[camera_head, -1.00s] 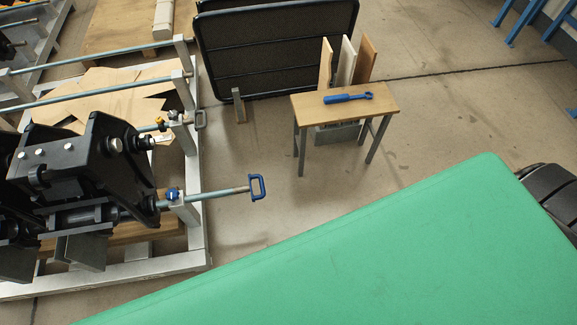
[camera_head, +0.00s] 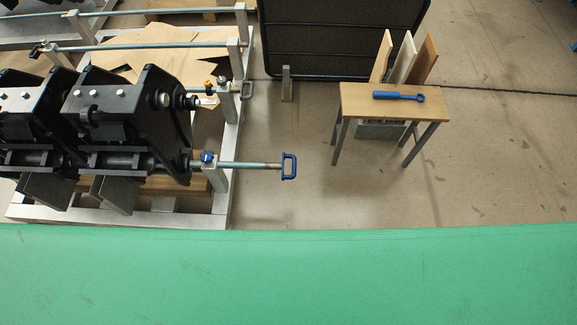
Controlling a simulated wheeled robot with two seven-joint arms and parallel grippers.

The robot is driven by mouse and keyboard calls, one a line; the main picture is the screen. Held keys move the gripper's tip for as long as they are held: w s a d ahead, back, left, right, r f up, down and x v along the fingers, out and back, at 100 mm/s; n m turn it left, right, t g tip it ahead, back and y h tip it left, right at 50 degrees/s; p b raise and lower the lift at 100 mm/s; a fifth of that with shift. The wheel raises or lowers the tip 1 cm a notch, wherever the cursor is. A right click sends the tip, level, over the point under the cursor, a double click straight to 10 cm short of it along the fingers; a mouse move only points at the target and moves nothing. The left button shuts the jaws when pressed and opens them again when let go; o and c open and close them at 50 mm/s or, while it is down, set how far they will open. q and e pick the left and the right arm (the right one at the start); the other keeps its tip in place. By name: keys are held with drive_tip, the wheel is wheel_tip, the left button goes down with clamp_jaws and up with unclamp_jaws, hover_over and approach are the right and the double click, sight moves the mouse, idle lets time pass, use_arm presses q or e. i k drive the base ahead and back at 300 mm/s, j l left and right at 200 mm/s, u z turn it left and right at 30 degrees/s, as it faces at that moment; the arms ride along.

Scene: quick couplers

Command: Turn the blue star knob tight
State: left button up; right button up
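The blue star knob (camera_head: 207,157) is small and sits on top of a grey post of the metal rack, at the left of the head view. A steel rod (camera_head: 245,164) passes through the post beside the knob and ends in a blue D-shaped handle (camera_head: 290,167) on its right. I cannot tell how tight the knob is. Neither of my grippers is in view.
Black couplers (camera_head: 130,115) hang on the rack (camera_head: 222,200) at left. A small wooden table (camera_head: 360,104) bears a blue tool (camera_head: 398,96), with boards behind it. A black mesh panel (camera_head: 340,38) stands at the back. A green surface (camera_head: 290,280) fills the foreground.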

sight(207, 157)
drive_tip(key=u, duration=0.9)
